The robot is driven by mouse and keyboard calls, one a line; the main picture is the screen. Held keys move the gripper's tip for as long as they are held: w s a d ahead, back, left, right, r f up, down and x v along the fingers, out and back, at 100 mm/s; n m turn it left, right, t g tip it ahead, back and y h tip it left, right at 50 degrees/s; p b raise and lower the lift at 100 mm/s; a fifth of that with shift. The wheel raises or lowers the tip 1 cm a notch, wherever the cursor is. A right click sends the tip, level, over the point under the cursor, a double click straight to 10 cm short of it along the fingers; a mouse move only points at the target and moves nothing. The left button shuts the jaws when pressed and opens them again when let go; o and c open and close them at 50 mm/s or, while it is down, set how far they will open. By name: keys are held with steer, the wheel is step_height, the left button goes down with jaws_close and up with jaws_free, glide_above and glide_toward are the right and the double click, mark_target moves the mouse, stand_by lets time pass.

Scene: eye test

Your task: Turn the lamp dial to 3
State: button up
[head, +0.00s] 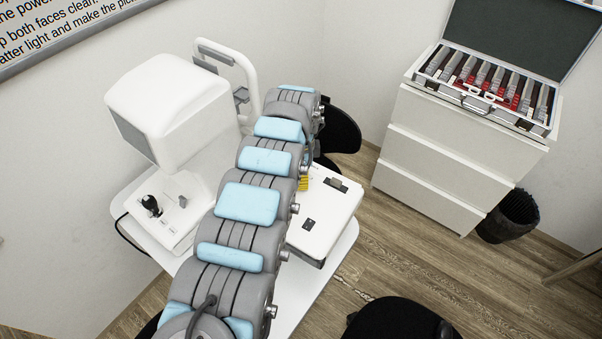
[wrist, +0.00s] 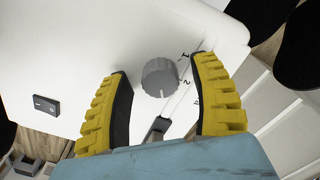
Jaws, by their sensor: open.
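The lamp dial (wrist: 160,77) is a grey ribbed knob on a white housing (wrist: 60,45) in the wrist view. A pale mark on the dial points toward the bottom of the picture. Printed numerals run to its right; 1 and 2 are readable, and another near the right finger is unclear. My gripper (wrist: 163,70) is open, its yellow-and-black fingers on either side of the dial with gaps. Whether the fingertips are at the dial's height is unclear. In the head view the white housing (head: 335,209) is partly behind my arm, which hides the dial; a bit of yellow finger shows.
A dark lever (wrist: 155,132) stands between my fingers, below the dial in the wrist view. A black rocker switch (wrist: 45,105) is at left. In the head view a white eye instrument (head: 170,100) stands left of my arm, and a lens case (head: 485,85) sits on drawers at right.

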step_height(320, 180, up, 12)
stand_by(0.6)
